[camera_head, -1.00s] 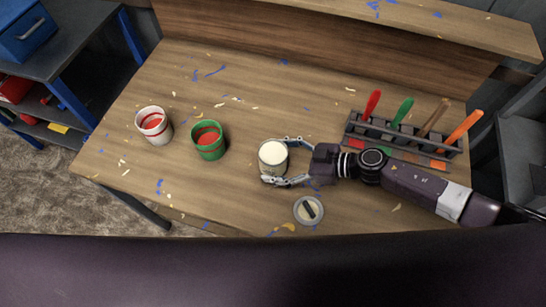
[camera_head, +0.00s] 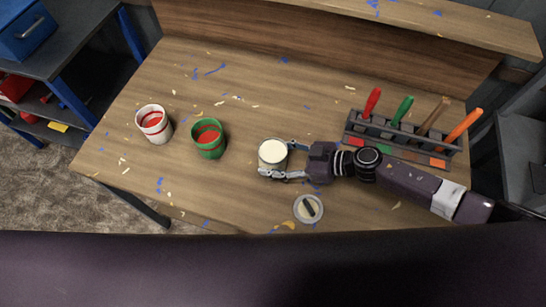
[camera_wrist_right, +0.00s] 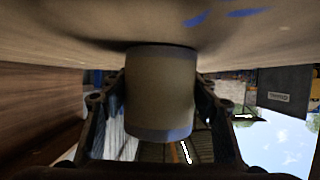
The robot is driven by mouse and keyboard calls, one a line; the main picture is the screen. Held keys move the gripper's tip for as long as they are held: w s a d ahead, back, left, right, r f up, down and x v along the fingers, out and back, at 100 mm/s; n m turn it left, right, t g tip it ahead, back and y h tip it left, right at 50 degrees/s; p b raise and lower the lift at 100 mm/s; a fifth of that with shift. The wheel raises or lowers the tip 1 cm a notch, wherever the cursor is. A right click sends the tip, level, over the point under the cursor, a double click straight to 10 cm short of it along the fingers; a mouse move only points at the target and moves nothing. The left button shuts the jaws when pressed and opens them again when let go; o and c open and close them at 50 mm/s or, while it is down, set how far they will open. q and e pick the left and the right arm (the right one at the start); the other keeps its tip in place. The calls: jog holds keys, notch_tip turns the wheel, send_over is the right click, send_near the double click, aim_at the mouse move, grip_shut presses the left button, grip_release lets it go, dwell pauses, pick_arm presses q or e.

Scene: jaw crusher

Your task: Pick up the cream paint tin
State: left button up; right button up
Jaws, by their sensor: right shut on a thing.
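The cream paint tin (camera_head: 272,150) stands upright on the wooden workbench (camera_head: 240,190), its open top showing pale cream paint. My right gripper (camera_head: 279,159) comes in from the right and is shut on the tin, one finger on each side. In the right wrist view the tin (camera_wrist_right: 161,90) fills the space between the fingers of the gripper (camera_wrist_right: 160,115), which press against its sides; its base appears at or very near the bench surface. My left gripper is not in view.
A green tin (camera_head: 208,139) and a white tin with red bands (camera_head: 154,124) stand to the left. A round lid (camera_head: 308,208) lies in front. A rack (camera_head: 400,138) of several coloured-handled tools stands at the right, behind my arm. Paint flecks dot the bench.

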jog(key=shift+r, duration=0.15)
jog(key=shift+w+r, duration=0.1)
jog(key=shift+r, duration=0.35)
notch_tip(320, 180, up, 19)
jog(key=p, duration=0.6)
